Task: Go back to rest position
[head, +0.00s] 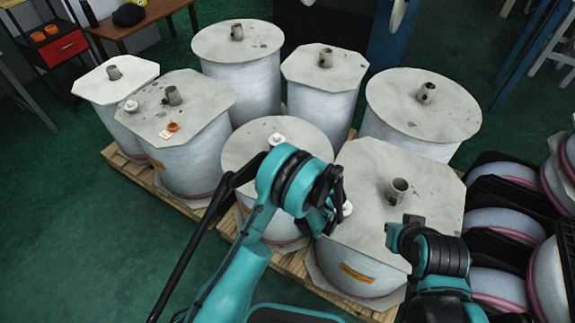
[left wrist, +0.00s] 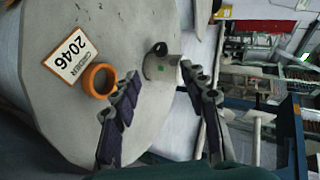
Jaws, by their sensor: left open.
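My left gripper (head: 328,205) is over the front drums in the head view, partly hidden by its own arm. In the left wrist view its two fingers (left wrist: 160,78) are spread apart with nothing held. Beyond them is a drum lid (left wrist: 95,25) with a grey core stub (left wrist: 161,68), an orange ring (left wrist: 98,80) and a white card reading 2046 (left wrist: 71,56). The orange ring (head: 172,127) and card (head: 165,134) lie on the left drum's lid in the head view. My right gripper (head: 400,237) is low at the right, beside the front right drum; its jaws are unclear.
Several wrapped drums stand on wooden pallets (head: 130,178), with the front right drum (head: 440,185) close to both arms. Black racks with rolls (head: 505,210) stand at right. A brown table (head: 135,25) and red drawer (head: 62,47) are at back left. Green floor (head: 50,230) is clear at left.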

